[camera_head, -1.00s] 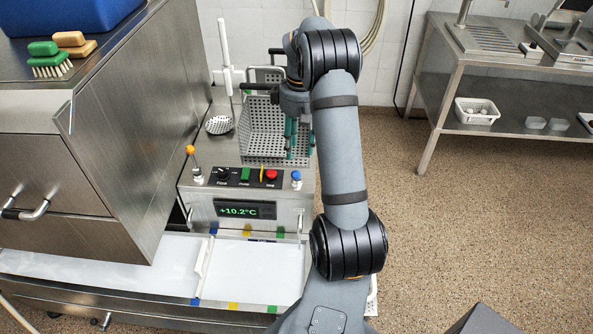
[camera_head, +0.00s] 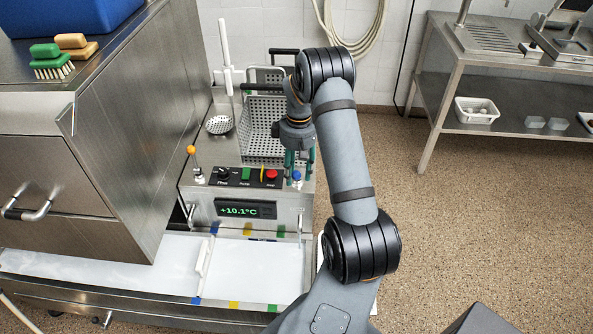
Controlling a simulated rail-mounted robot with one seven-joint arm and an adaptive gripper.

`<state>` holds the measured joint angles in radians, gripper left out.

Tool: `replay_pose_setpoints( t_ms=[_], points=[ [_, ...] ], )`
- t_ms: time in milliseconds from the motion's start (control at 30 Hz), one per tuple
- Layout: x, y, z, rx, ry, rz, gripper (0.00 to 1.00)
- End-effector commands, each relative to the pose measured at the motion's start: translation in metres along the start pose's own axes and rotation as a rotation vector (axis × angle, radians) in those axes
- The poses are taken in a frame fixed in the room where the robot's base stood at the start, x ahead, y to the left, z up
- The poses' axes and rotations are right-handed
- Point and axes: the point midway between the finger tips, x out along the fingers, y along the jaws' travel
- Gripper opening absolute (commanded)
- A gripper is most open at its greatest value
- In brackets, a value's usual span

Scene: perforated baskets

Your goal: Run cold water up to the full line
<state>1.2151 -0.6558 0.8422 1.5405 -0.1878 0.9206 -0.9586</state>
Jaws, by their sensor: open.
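The metal bath unit has a front control panel (camera_head: 243,178) with a display (camera_head: 245,209) reading +10.1°C. A blue-topped tap handle (camera_head: 296,177) stands at the panel's right end, and an orange-topped handle (camera_head: 191,151) at its left end. My gripper (camera_head: 299,168) points down with its teal fingers open, right at the blue handle. The fingers appear on either side of it or just behind it; I cannot tell whether they touch. No full line or water level can be made out.
A perforated basket (camera_head: 262,112) sits just behind my gripper, with a black-handled frame at its back. A skimmer (camera_head: 219,124) lies left of it. A steel cabinet (camera_head: 150,120) closes off the left side. Open floor (camera_head: 480,220) lies to the right.

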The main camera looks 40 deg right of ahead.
Motion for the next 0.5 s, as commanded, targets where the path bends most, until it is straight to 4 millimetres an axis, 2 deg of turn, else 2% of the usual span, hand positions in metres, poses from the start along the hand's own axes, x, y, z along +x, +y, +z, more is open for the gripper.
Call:
replay_pose_setpoints(
  t_ms=[67,500],
  points=[
    [-0.0001,0.0,-0.0001,0.0,0.0,0.0,0.41],
    [-0.0004,0.0003,0.0002,0.001,0.0,0.0,0.15]
  ],
)
